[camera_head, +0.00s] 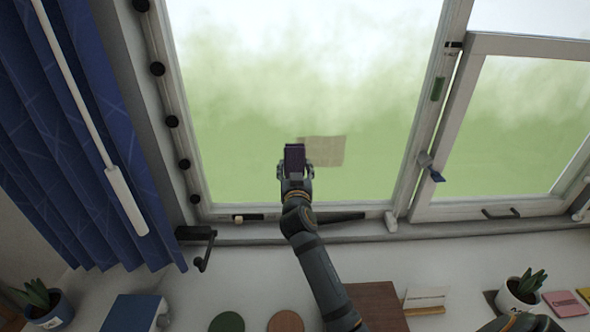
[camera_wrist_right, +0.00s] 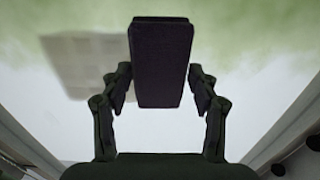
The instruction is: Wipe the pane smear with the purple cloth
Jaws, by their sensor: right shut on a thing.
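The pane (camera_head: 300,75) is a large window glass in a white frame, with a blurred green and white view behind it. The smear (camera_head: 325,152) is a beige, roughly square patch low on the pane. It also shows as a grey patch in the right wrist view (camera_wrist_right: 88,65). My right gripper (camera_head: 295,172) is shut on the dark purple cloth (camera_head: 294,157), a folded block that stands up between the fingers (camera_wrist_right: 161,62). The cloth is at the smear's left edge and overlaps it in the picture. I cannot tell whether it touches the glass. My left gripper is not in view.
A second window sash (camera_head: 520,130) is at the right. A blue curtain (camera_head: 85,130) with a white wand (camera_head: 125,200) hangs at the left. Below the sill are a dark crank handle (camera_head: 200,245), potted plants (camera_head: 520,290), round coasters (camera_head: 285,321) and a brown board (camera_head: 375,305).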

